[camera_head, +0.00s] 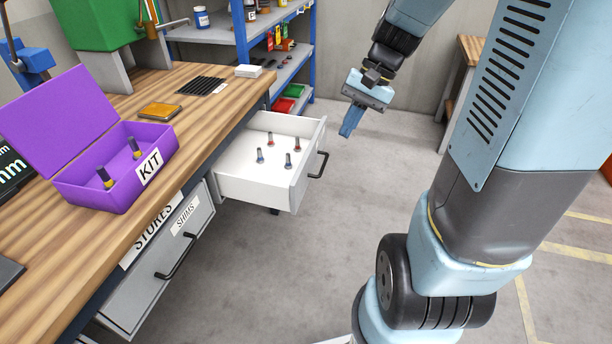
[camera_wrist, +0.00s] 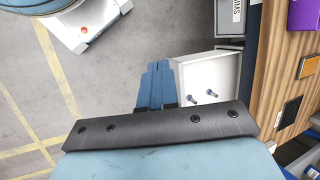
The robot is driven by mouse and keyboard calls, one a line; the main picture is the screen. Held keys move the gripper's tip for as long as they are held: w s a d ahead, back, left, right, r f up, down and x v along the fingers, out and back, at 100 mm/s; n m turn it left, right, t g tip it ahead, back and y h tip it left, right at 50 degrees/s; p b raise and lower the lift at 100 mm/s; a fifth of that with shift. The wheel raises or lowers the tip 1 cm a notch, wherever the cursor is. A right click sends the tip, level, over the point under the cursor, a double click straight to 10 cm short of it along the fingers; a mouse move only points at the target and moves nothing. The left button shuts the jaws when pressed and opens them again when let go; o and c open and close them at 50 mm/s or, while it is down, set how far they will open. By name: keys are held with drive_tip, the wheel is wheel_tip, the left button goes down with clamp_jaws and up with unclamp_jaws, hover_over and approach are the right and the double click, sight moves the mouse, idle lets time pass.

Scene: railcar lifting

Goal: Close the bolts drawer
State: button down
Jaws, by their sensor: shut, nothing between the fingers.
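The open drawer (camera_head: 236,190) is white inside and sticks out from under the wooden workbench in the head view. Several bolts (camera_head: 270,139) stand upright in it. Its dark handle (camera_head: 318,165) is on the front panel; no label on that panel shows from here. My gripper (camera_head: 347,133) is shut and empty, in the air beyond and to the right of the drawer front. In the wrist view the shut blue fingers (camera_wrist: 156,84) appear beside the drawer (camera_wrist: 208,75), whose handle is hidden there. Two bolts (camera_wrist: 211,93) show in that view.
A drawer labelled SHIMS (camera_head: 160,265) sits shut nearer along the bench (camera_head: 70,262). A purple KIT box (camera_head: 95,195) with its lid up stands on the bench. Blue shelving (camera_head: 240,40) stands behind. The floor (camera_head: 290,260) in front of the drawers is clear.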

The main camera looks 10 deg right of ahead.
drive_tip(key=w+d+f+m+y, duration=0.2)
drive_tip(key=w+f+m+y, duration=0.2)
drive_tip(key=f, duration=0.4)
drive_tip(key=w+d+f+m+y, duration=0.1)
drive_tip(key=w+f+m+y, duration=0.35)
drive_tip(key=f, duration=0.35)
drive_tip(key=m+t+y, duration=0.2)
drive_tip(key=m+t, duration=0.8)
drive_tip(key=m, duration=0.1)
approach(303, 184)
drive_tip(key=shift+n, duration=0.25)
drive_tip(key=x, duration=0.6)
drive_tip(key=shift+w+a, duration=0.15)
drive_tip(key=shift+a, duration=0.25)
